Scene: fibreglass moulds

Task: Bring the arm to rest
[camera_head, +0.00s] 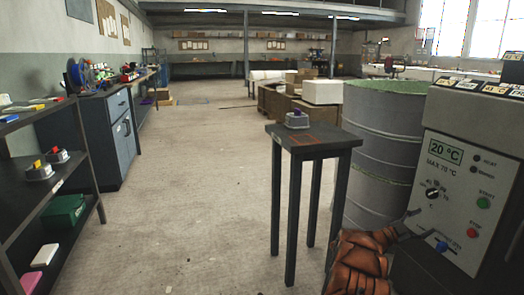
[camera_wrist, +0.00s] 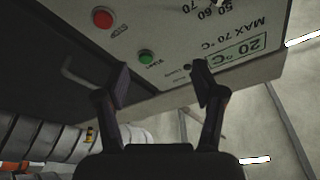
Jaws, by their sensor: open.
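My gripper (camera_wrist: 160,82) is open, with two dark fingers spread apart and nothing between them in the wrist view. It is in front of the control panel of a grey machine, which appears upside down there with a red button (camera_wrist: 103,18), a green button (camera_wrist: 146,56) and a display (camera_wrist: 238,50) reading 20 °C. In the head view my orange-brown arm (camera_head: 360,265) is at the lower right, beside the control panel (camera_head: 455,190). I cannot tell whether the fingers touch the panel.
A small dark table (camera_head: 325,143) with a grey device (camera_head: 297,119) stands left of a large grey drum (camera_head: 378,150). A shelf rack (camera_head: 75,212) and a blue-grey cabinet (camera_head: 112,135) line the left side. The floor (camera_head: 195,200) between is clear.

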